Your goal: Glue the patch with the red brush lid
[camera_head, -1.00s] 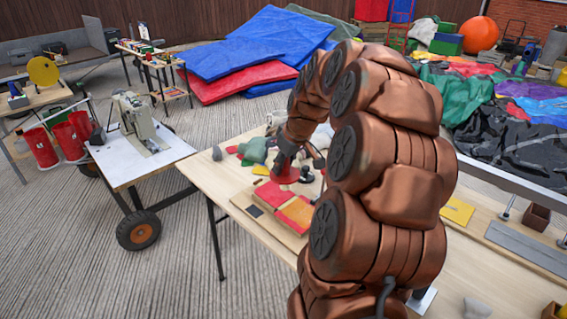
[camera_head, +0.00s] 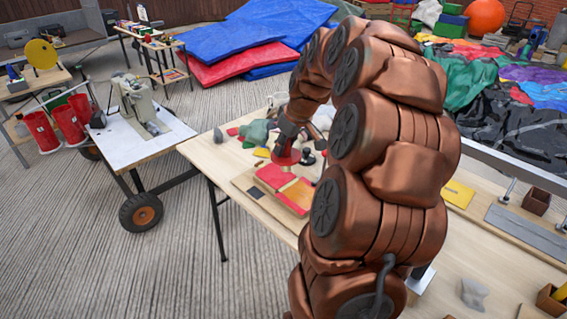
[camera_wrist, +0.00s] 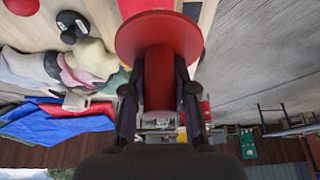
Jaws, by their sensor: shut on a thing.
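My gripper (camera_wrist: 159,72) is shut on the red brush lid, a wide red disc (camera_wrist: 170,30) with a thick red stem between my fingers. In the head view the lid (camera_head: 286,158) hangs under my gripper, over or just behind the far end of the work board (camera_head: 246,184). I cannot tell which piece is the patch, nor whether the lid touches anything. The bristles are not visible.
A black knobbed tool (camera_head: 307,157) stands close right of the lid. A grey-green cloth heap (camera_head: 257,133) lies behind it. My arm hides the table's middle. A yellow sheet (camera_head: 458,194) and a grey metal plate (camera_head: 525,231) lie to the right. The table's left edge is near the board.

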